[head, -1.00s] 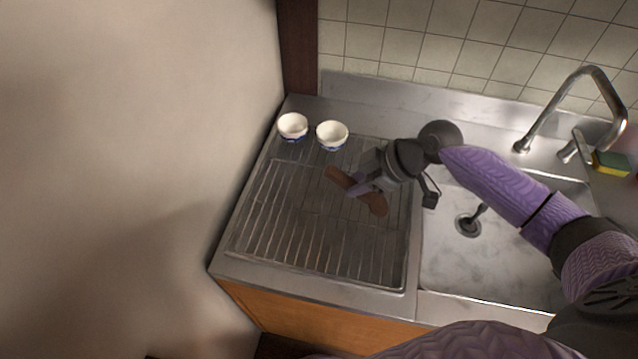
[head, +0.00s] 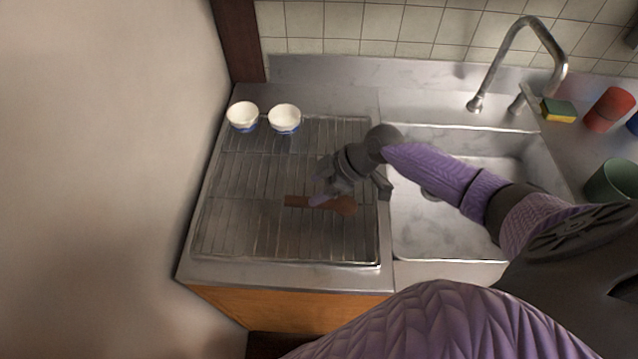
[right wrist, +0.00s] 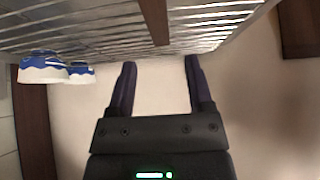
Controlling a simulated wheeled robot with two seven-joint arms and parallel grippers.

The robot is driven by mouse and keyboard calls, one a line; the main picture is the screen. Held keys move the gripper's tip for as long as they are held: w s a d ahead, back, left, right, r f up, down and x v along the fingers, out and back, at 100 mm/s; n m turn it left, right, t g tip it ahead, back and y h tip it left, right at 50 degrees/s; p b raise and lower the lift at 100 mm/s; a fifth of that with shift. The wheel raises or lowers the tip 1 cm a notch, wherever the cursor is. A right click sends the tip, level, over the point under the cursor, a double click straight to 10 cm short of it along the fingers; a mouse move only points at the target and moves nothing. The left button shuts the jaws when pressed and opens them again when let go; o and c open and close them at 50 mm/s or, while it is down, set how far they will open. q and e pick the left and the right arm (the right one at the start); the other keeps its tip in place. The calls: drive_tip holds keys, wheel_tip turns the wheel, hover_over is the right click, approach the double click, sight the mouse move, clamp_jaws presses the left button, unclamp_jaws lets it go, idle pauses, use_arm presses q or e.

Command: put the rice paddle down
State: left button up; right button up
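The brown wooden rice paddle (head: 343,206) lies on the wire drying rack (head: 240,232), left of the sink, its narrow end to the left. In the right wrist view the paddle (right wrist: 155,20) shows against the rack's bars, beyond my fingertips. My right gripper (head: 320,197) is at the paddle's narrow part in the head view, hiding some of it. In the right wrist view my right gripper (right wrist: 161,63) has its fingers spread with nothing between them. My left gripper is not in view.
Two white and blue bowls (head: 243,116) (head: 284,118) stand at the rack's back left. The sink (head: 430,235) with a faucet (head: 520,50) is to the right. A sponge (head: 558,110), a red cup (head: 608,108) and a green cup (head: 612,182) stand beyond it. The rack's front is clear.

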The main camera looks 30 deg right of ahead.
drive_tip(key=p+v, duration=0.2)
drive_tip(key=v, duration=1)
drive_tip(key=shift+r, duration=0.15)
